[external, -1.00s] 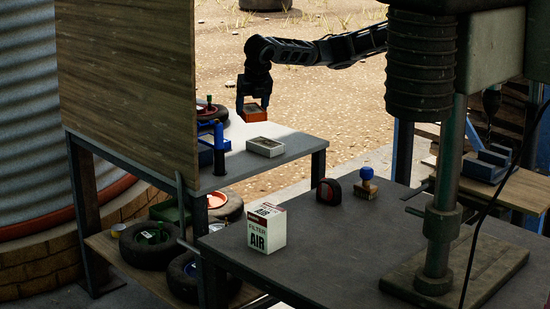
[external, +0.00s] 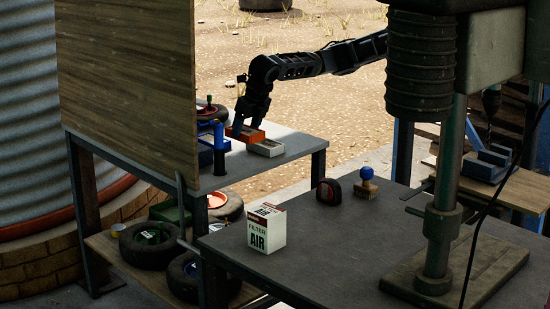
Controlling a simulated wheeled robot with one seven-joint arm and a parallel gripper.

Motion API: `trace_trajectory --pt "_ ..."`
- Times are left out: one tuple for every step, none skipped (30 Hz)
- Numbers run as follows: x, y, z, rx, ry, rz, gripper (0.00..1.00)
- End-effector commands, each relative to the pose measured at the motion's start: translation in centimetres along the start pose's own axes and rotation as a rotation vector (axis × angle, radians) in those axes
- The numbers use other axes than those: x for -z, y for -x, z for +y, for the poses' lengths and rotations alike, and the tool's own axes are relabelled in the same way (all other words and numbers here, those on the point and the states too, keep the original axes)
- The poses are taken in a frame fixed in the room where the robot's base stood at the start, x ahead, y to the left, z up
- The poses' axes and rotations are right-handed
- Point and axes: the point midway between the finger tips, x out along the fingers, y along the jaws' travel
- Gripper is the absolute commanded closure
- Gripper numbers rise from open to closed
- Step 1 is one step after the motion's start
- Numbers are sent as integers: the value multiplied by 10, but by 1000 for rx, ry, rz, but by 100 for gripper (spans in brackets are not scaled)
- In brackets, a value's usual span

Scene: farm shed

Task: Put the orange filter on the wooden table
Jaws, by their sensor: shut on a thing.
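The orange filter (external: 238,136) is a small flat box with an orange rim, at the far part of the table (external: 296,153) that has a tall wooden board at its left. The top of this table looks grey. My gripper (external: 246,127) points down and is shut on the orange filter. The filter is at about the height of the table top, just behind and left of a white-rimmed filter (external: 266,148). I cannot tell whether it rests fully on the surface or touches the white one. The fingertips are small and partly hidden.
A blue vise (external: 217,147) stands left of the filters, near the wooden board (external: 128,80). The table's right front part is clear. A nearer dark table holds an air filter box (external: 266,229), a tape measure (external: 328,191), a stamp (external: 366,184) and a drill press (external: 436,225).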

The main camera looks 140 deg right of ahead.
Motion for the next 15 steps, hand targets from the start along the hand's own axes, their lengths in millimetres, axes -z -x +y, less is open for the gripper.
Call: trace_trajectory --pt "6 -3 8 1 2 0 62" --pt "8 -4 12 1 2 -1 62" --pt "11 -6 15 1 1 -1 62" --pt "13 -7 18 1 0 -1 62" --pt "14 -8 20 1 0 -1 62" --pt "16 -9 22 0 -1 -1 62" --pt "16 -10 22 0 -2 -1 62" --pt "17 -10 23 1 -2 -1 62" --pt "18 -12 23 1 -2 -1 62" --pt "19 -14 23 1 -2 0 62" --pt "20 -17 23 2 -2 0 62" --pt "22 -21 22 3 -2 1 62" --pt "23 -25 22 3 -2 1 62" --pt "25 -29 22 2 -3 1 62" --pt "27 -35 22 3 -2 0 62"
